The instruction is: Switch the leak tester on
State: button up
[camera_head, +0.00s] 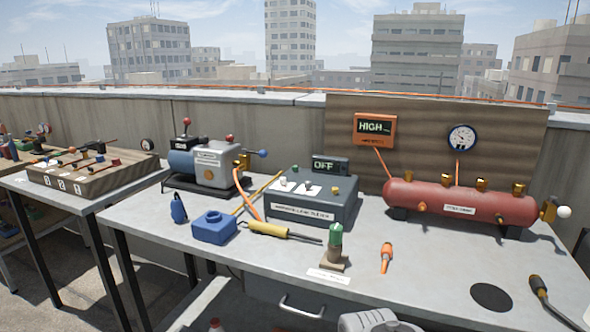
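The leak tester is most likely the grey box (322,209) in the middle of the workbench. My gripper's fingers are not in view. A rounded grey shape at the bottom edge is probably part of my arm, in front of the bench and well apart from the tester.
A blue box (213,227), a yellow-handled tool (268,230) and a green-topped piece (335,242) lie before the tester. A pump (212,165) stands left. A red tank (460,204) stands right, below an orange HIGH display (375,129). Bare bench shows at front left.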

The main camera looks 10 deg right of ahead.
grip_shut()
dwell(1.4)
